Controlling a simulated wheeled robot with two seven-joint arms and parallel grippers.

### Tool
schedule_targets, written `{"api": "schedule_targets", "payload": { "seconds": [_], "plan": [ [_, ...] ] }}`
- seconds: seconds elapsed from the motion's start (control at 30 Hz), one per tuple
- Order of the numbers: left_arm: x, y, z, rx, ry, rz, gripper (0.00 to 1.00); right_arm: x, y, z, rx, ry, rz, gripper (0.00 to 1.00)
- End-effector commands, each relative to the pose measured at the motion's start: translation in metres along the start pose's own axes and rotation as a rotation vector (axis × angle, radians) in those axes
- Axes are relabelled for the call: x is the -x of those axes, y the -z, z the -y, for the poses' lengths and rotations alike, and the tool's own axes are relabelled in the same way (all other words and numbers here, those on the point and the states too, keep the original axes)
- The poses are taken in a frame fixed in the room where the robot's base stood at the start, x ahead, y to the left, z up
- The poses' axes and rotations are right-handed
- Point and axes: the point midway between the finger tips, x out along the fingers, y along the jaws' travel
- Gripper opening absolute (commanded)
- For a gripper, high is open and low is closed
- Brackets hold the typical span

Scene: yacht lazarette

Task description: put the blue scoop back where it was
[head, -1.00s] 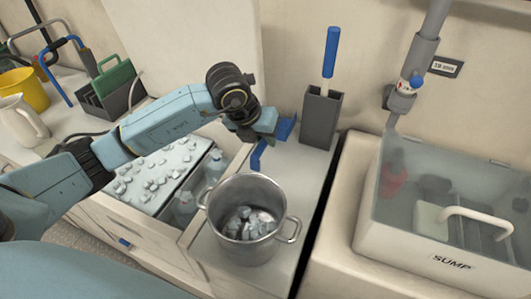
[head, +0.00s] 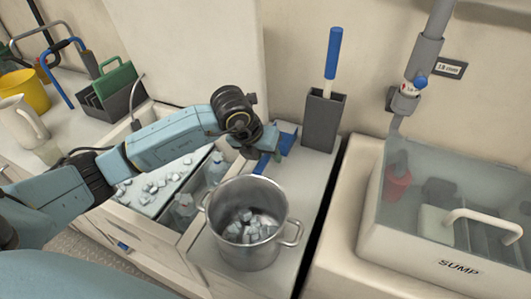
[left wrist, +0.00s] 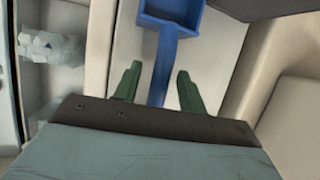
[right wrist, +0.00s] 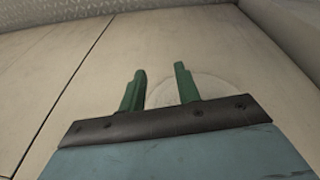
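The blue scoop (head: 287,139) lies at the back of the narrow counter, behind the steel pot (head: 249,262). Its handle points toward the pot and is partly hidden by my left gripper (head: 268,155). In the left wrist view the scoop (left wrist: 172,14) has its handle running between the green fingertips of my left gripper (left wrist: 158,85). A gap shows on each side of the handle, so the fingers are open and not closed on it. My right gripper (right wrist: 160,85) shows only in its wrist view, open and empty before a pale panel.
The pot holds several ice cubes. A grey holder (head: 321,122) with a blue-handled tool stands just right of the scoop. An open ice bin (head: 150,201) lies left of the pot. The clear sump box (head: 440,215) is at the right, beyond a dark gap.

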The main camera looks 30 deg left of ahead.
Motion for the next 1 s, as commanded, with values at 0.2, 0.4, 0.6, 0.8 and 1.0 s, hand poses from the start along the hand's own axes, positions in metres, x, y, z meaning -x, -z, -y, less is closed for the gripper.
{"api": "schedule_targets", "payload": {
  "seconds": [0.2,0.4,0.6,0.8,1.0],
  "plan": [
    [0.0,0.0,0.0,0.0,0.0,0.0,0.41,0.0,0.0,0.0,0.0,0.0,-0.001,0.33],
    [0.012,-0.002,0.0,0.0,-0.001,0.002,0.41,-0.007,-0.005,-0.004,0.002,-0.005,0.004,0.33],
    [0.055,-0.003,0.0,-0.002,-0.001,0.004,0.41,-0.029,-0.022,-0.016,0.006,-0.022,0.028,0.33],
    [0.096,-0.002,0.0,-0.002,-0.002,0.002,0.41,-0.046,-0.04,-0.026,0.008,-0.035,0.043,0.33],
    [0.118,-0.002,0.0,0.0,-0.001,0.001,0.41,-0.057,-0.05,-0.025,0.012,-0.032,0.051,0.33]
  ]
}}
